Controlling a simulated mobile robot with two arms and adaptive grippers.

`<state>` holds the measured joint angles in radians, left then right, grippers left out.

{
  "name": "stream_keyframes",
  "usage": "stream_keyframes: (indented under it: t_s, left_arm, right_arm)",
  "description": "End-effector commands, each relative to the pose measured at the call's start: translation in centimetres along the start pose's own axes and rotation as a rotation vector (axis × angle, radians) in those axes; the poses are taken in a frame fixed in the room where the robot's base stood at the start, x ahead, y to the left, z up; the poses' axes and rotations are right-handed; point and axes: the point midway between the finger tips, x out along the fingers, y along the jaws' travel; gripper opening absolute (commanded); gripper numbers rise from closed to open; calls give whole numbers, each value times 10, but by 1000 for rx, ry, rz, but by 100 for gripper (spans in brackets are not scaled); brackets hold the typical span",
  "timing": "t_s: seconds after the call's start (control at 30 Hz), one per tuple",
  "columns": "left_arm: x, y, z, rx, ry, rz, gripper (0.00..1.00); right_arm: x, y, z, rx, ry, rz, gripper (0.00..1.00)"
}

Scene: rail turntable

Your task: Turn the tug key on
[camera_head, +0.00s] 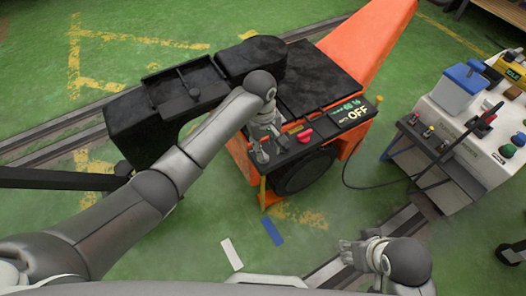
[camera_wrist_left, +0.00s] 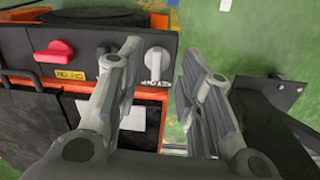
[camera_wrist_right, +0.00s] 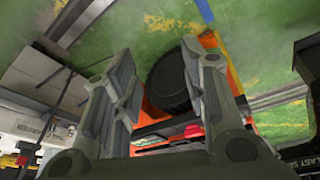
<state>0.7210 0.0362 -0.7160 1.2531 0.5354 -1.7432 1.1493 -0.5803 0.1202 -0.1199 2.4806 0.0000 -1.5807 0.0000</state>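The orange and black tug (camera_head: 320,90) has a dark control panel on its near end, with a display reading OFF (camera_head: 358,113). In the left wrist view a pale key-like knob (camera_wrist_left: 157,63) stands on the panel's right end, above a small white label. My left gripper (camera_head: 262,152) is at the panel and hides part of it in the head view. In the left wrist view my left gripper (camera_wrist_left: 162,55) is open, with the knob seen between its fingers; I see no clear contact. My right gripper (camera_head: 350,250) is open and empty, low at the right, away from the panel.
A red button (camera_head: 305,136) and a smaller dark knob (camera_wrist_left: 105,60) sit beside the key on the panel. A white workbench (camera_head: 480,130) with a blue-lidded box (camera_head: 458,88) stands at the right. A cable (camera_head: 380,187) runs between tug and bench.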

Motion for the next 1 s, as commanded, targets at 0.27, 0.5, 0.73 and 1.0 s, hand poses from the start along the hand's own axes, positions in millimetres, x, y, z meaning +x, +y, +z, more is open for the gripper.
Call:
stream_keyframes:
  t_s: [0.27, 0.5, 0.73, 1.0]
  left_arm:
    - [-26, 6, -31, -132, 28, -66, 34]
    - [-10, 5, -32, -137, 29, -68, 34]
    - [14, 3, -33, -137, 29, -67, 34]
    - [38, 2, -34, -136, 29, -66, 34]
  right_arm:
    - [1, 0, -1, 0, 3, 0, 40]
    - [6, -2, -21, -3, 96, -4, 40]
    - [7, -8, -63, -9, 282, -14, 40]
    - [-2, -14, -110, -14, 507, -26, 40]
